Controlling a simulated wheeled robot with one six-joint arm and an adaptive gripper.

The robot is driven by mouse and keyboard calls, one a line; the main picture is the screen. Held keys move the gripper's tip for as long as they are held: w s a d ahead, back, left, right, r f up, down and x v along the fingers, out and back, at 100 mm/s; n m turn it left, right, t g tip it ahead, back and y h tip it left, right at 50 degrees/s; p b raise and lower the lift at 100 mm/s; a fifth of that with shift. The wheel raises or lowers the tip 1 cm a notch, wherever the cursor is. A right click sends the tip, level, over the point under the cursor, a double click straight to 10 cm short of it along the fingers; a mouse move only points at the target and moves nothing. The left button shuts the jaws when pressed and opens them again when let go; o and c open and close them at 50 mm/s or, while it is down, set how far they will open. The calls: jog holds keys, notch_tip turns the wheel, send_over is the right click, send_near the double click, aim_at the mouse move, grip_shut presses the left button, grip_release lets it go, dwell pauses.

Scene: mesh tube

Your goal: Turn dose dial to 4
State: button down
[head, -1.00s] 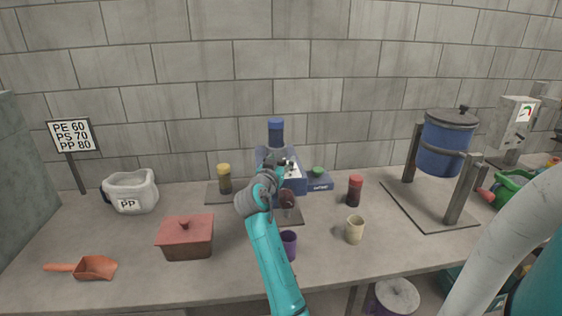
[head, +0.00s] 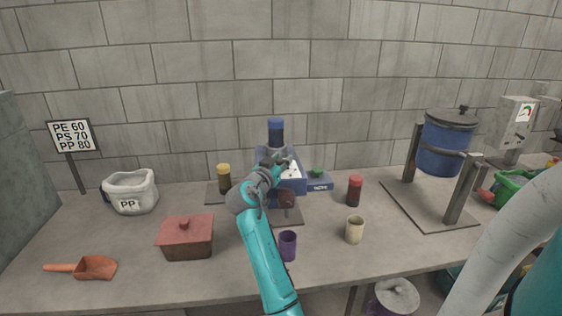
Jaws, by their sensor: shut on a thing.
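The blue dosing machine (head: 292,183) stands at the back middle of the bench, with a dark blue hopper (head: 276,133) on top. A white dial plate (head: 293,170) with dark marks shows on its front, partly covered by my gripper. My gripper (head: 278,160) is at the front of the machine, against the dial plate, and is shut on the dose dial. The dial knob itself is hidden by the fingers, so its setting cannot be read.
A dark red cup-like thing (head: 287,199) sits below the machine. A red lidded box (head: 186,239) and white PP bag (head: 131,193) are left.

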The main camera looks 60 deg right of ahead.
dwell(0.3)
jog(key=c, duration=0.7)
grip_release()
jog(key=shift+c, duration=0.2)
jog(key=s+a, duration=0.1)
jog(key=a, duration=1.1)
jog(key=shift+s, duration=0.15)
